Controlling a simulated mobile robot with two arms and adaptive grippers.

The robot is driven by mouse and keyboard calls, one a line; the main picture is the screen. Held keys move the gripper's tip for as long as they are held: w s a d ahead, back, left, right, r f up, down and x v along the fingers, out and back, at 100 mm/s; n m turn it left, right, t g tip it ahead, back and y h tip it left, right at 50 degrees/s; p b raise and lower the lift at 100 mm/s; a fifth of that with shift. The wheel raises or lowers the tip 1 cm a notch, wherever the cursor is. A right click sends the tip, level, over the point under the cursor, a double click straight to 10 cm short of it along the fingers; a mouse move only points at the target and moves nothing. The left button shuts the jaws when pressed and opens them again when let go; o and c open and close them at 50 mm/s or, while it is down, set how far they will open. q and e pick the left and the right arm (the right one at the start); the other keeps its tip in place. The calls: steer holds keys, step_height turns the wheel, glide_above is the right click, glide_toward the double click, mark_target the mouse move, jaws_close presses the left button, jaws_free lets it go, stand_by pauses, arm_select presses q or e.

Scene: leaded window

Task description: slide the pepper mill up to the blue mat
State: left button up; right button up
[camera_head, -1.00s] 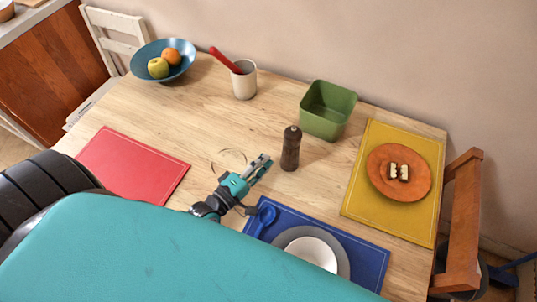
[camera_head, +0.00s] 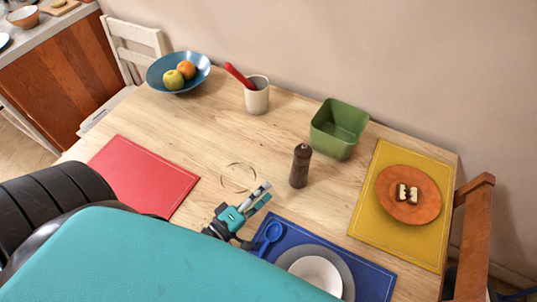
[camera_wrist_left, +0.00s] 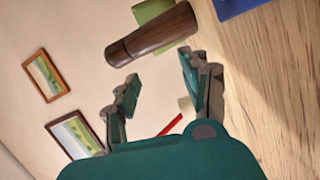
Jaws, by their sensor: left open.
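The dark brown pepper mill (camera_head: 300,166) stands upright on the wooden table, behind the blue mat (camera_head: 374,281) and apart from it. My left gripper (camera_head: 267,192) is open and empty, to the left and front of the mill, with its fingers pointing towards it. In the left wrist view the mill (camera_wrist_left: 152,36) shows ahead of the open fingers (camera_wrist_left: 160,68), not between them. A corner of the blue mat (camera_wrist_left: 232,6) shows there at the top. My own body hides part of the mat's front in the head view. My right gripper is not in view.
A green square bowl (camera_head: 338,128) stands behind the mill. A grey plate (camera_head: 340,267) with a white bowl and a blue spoon (camera_head: 268,236) lie on the blue mat. A yellow mat (camera_head: 375,228) is at the right. A thin ring mark (camera_head: 238,177) lies on the bare table left of the mill.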

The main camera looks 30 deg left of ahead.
mark_target(299, 163)
arm_select(q)
steer(key=o, duration=0.5)
steer(key=d+r+m, duration=0.1)
steer(key=s+d+m, duration=0.1)
steer(key=s+d+r+m+y, duration=0.1)
steer(key=m, duration=0.1)
steer(key=shift+s+d+r+p, duration=0.15)
steer(key=shift+r+p, duration=0.15)
steer(key=shift+p, duration=0.05)
steer(key=shift+c, duration=0.2)
steer(key=shift+s+d+r+m+y, duration=0.4)
steer(key=shift+d+m, duration=0.1)
steer(key=shift+m, duration=0.4)
steer(key=m, duration=0.1)
steer(key=s+d+r+m+y, duration=0.1)
steer(key=m, duration=0.1)
steer(key=shift+s+d+r+t+y, duration=0.2)
steer(key=shift+r+t+y, duration=0.05)
steer(key=shift+t+y, duration=0.05)
steer(key=m, duration=0.1)
steer(key=r+m+y, duration=0.1)
steer(key=s+m+b, duration=0.1)
steer(key=m, duration=0.1)
steer(key=shift+d+r+y, duration=0.3)
